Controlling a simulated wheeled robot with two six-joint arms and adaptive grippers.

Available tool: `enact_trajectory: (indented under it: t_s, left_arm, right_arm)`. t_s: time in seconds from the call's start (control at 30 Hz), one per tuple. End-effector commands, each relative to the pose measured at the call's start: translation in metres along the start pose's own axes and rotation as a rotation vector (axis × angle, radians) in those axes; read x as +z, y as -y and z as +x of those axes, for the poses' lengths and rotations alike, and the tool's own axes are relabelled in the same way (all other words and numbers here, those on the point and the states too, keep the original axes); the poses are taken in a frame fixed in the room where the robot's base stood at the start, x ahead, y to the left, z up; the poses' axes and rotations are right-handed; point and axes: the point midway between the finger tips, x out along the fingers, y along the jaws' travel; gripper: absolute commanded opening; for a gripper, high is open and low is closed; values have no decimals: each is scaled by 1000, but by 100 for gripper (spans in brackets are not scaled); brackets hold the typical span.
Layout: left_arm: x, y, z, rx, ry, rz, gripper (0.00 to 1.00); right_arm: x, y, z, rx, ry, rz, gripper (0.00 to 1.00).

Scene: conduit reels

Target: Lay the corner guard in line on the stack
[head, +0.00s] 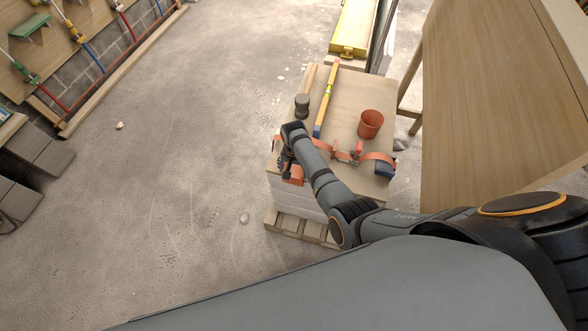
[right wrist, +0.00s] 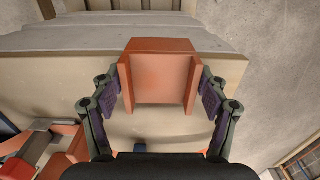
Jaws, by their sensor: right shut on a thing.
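The corner guard is an orange angled piece (head: 293,175) at the near left edge of the stack in the head view. In the right wrist view the guard (right wrist: 160,78) sits between both fingers, its flanges toward the pads. My right gripper (head: 287,168) is shut on it. The stack has a pale wooden top (head: 348,95) over light blocks on a pallet. The stack's edge (right wrist: 75,85) runs behind the guard in the wrist view; I cannot tell whether they touch. My left gripper is not in view.
On the stack top lie a mallet (head: 302,106), a yellow level (head: 326,98), an orange pot (head: 370,124) and an orange strap (head: 373,157) with a buckle. A wooden table (head: 500,110) stands at right. The floor left of the stack is mostly clear.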

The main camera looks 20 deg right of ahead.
Motion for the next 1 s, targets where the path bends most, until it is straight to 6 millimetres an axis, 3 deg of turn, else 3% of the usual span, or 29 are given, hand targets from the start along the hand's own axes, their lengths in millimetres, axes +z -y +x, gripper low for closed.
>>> enact_trajectory:
  t_s: [0.9, 0.93, 1.0]
  left_arm:
    - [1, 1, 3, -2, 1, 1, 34]
    - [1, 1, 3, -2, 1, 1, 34]
    - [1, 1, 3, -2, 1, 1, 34]
  right_arm:
    - [0, 0, 5, 0, 0, 0, 43]
    - [0, 0, 5, 0, 0, 0, 79]
    - [0, 0, 5, 0, 0, 0, 88]
